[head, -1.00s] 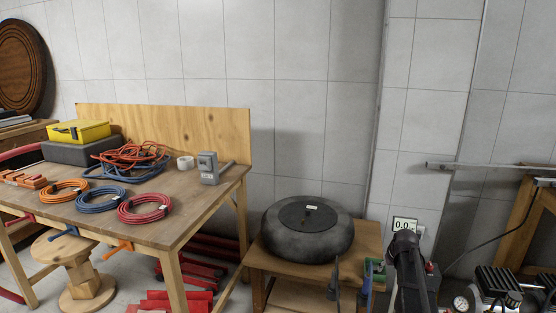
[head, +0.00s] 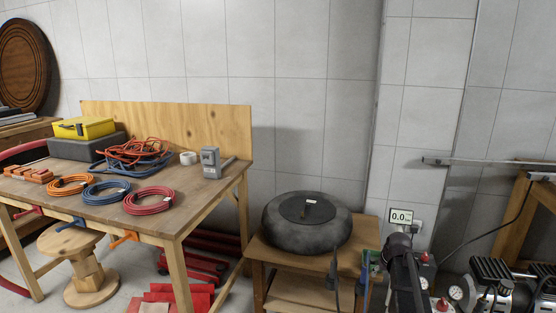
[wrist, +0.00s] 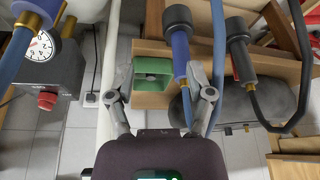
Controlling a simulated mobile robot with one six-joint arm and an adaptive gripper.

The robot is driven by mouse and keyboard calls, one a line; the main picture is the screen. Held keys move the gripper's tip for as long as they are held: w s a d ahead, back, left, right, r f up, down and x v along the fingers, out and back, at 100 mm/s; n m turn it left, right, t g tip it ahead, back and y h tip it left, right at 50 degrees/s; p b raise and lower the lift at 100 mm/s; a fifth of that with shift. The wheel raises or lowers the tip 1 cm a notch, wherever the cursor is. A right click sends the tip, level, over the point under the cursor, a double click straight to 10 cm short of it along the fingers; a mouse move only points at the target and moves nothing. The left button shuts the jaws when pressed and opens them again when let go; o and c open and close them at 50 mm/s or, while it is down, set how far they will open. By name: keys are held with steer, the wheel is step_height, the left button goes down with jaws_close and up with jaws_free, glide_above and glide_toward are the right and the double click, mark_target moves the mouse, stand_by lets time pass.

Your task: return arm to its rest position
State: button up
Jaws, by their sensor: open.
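My gripper (wrist: 160,85) is open and empty in the wrist view, with its two grey fingers spread apart. A green block-like part (wrist: 153,72) and a blue-purple hose fitting (wrist: 180,50) show between and beyond the fingers; I cannot tell how far off they are. The fingertips cannot be made out in the head view.
A dark round drum (head: 306,223) sits on the low table. Orange (head: 68,186), blue (head: 105,193) and red (head: 149,200) coiled hoses lie on the workbench (head: 195,200).

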steer(key=s+a+f+g+b, duration=0.2)
steer(key=s+a+f+b, duration=0.3)
steer(key=s+a, duration=0.6)
steer(key=s+a+f+g+b, duration=0.2)
steer(key=s+a+f+b, duration=0.3)
steer(key=s+a, duration=0.6)
step_height(320, 180, up, 38)
steer(key=s+d+p, duration=0.1)
steer(key=d+p, duration=0.1)
steer(key=p, duration=3.7)
steer(key=shift+d+f, duration=0.25)
steer(key=shift+d, duration=0.1)
